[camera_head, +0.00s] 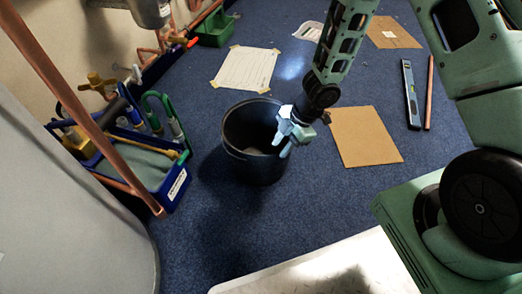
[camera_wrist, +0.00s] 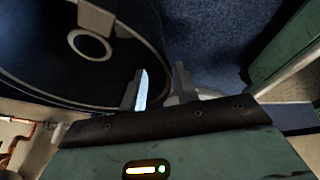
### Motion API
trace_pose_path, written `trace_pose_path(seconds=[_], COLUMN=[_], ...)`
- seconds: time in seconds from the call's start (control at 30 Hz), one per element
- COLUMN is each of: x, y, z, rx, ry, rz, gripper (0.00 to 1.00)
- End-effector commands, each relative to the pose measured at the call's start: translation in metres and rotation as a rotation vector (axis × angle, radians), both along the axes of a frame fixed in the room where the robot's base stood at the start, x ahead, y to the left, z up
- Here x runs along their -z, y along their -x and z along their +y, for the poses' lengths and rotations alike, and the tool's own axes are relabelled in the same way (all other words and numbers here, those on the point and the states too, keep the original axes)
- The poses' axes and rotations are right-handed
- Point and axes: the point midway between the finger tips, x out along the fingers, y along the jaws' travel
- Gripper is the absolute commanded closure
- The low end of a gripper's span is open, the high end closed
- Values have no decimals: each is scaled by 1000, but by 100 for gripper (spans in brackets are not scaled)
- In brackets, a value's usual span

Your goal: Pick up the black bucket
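The black bucket (camera_head: 240,155) stands upright on the blue carpet in the middle of the head view. My gripper (camera_head: 291,133) is at the bucket's right rim, coming from above. In the wrist view the bucket (camera_wrist: 40,78) fills the upper left. The two fingers of my gripper (camera_wrist: 160,88) are apart, with the rim close to or between them. I cannot tell whether they touch it.
A blue tool tray (camera_head: 150,170) with tools stands left of the bucket. A cardboard sheet (camera_head: 365,137) lies to the right, with a level (camera_head: 410,95) and a copper pipe (camera_head: 429,92) beyond. A taped paper sheet (camera_head: 246,69) lies behind. Carpet around the bucket is mostly clear.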

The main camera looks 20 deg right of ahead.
Motion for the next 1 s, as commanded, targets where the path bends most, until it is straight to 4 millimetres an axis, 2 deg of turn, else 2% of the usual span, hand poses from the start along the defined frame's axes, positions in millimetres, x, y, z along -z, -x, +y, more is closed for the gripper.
trace_pose_path(seconds=[0.03, 0.3, 0.67, 0.8, 1.0], x=[10, 38, 41, 41, 41], y=[1, 3, 3, 3, 3], z=[2, 12, 16, 16, 16], rx=[-1, -1, -1, 0, 0], ry=[0, -1, 0, 0, 0], rz=[0, 0, -1, 0, -1], gripper=[69, 69, 69, 100, 100])
